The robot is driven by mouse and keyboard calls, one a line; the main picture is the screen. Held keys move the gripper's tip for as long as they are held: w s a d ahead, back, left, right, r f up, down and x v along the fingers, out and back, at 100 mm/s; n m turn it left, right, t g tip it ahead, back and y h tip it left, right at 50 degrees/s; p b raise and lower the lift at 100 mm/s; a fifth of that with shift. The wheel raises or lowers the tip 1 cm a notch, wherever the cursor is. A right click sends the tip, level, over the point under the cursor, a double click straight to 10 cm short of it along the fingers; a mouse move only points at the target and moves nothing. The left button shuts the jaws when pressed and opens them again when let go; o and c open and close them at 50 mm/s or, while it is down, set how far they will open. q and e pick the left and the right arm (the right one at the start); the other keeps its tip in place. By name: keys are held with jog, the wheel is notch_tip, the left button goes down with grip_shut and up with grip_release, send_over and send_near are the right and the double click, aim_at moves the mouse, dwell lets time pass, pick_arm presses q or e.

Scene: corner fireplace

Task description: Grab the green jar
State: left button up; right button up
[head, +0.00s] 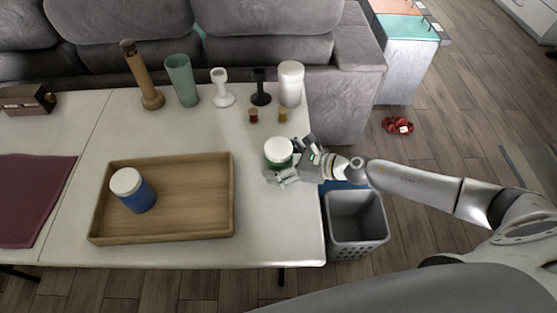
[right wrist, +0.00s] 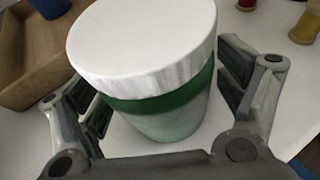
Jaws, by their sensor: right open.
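The green jar (head: 278,155) with a white lid stands on the white table near its right edge, to the right of the wooden tray. In the right wrist view the green jar (right wrist: 150,70) stands large between the fingers, its white lid on top and a green band below. My right gripper (head: 287,160) is at the jar, coming from the right. In the right wrist view the right gripper (right wrist: 160,105) is open, with one finger on each side of the jar. The jar's base is partly hidden. My left gripper is not in view.
A wooden tray (head: 195,226) holds a blue jar (head: 133,192) with a white lid. Two small spools, red (head: 253,116) and yellow (head: 283,116), stand behind the green jar. A white canister (head: 290,83) stands farther back. A grey bin (head: 356,222) is beside the table.

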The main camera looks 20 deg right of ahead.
jog(key=c, duration=1.2)
jog(key=shift+r, duration=0.1)
